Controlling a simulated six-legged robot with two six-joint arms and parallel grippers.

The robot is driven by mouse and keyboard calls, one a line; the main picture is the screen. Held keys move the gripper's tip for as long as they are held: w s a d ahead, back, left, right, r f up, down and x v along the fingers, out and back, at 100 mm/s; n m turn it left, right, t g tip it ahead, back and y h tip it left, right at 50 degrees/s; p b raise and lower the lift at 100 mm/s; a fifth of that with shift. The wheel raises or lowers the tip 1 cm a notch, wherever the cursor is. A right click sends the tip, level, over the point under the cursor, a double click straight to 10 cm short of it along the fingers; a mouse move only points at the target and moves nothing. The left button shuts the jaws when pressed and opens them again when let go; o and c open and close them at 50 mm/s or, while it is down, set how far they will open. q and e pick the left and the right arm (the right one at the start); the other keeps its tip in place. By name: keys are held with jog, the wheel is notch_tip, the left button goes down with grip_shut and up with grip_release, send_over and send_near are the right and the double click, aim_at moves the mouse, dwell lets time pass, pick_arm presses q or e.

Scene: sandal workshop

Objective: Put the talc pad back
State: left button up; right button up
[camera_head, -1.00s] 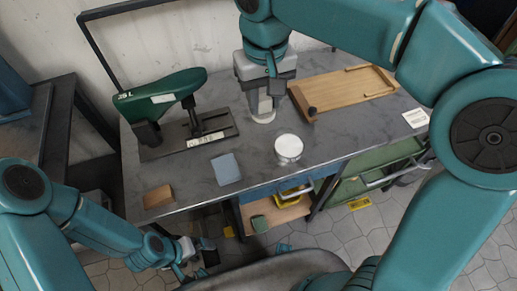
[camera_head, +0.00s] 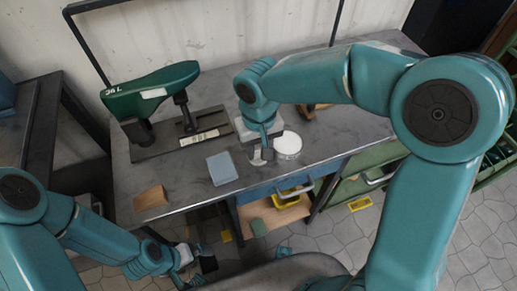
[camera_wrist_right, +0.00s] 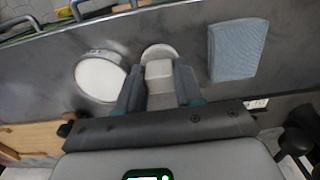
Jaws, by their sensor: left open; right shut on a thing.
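My right gripper (camera_head: 262,144) is shut on the talc pad (camera_head: 259,157), a small pale piece with a rounded white end. The pad is just left of the round white tin (camera_head: 288,144) on the bench. In the right wrist view the pad (camera_wrist_right: 158,50) shows between the fingers, beside the tin (camera_wrist_right: 100,78) and apart from it. The tin's top is a flat white disc. I cannot tell whether the pad touches the bench. My left gripper (camera_head: 187,262) is open and low, in front of the bench's left part.
A blue cloth-like block (camera_head: 222,168) and a wooden block (camera_head: 151,197) lie along the front of the grey bench (camera_head: 190,172). A green sandal form (camera_head: 150,88) stands on a dark base at back left. A wooden board is mostly hidden behind my right arm. Drawers are below.

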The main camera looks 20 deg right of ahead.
jog(key=shift+w+f, duration=0.1)
jog(key=shift+f, duration=0.45)
jog(key=shift+f, duration=0.1)
jog(key=o, duration=0.9)
jog(key=shift+o, duration=0.2)
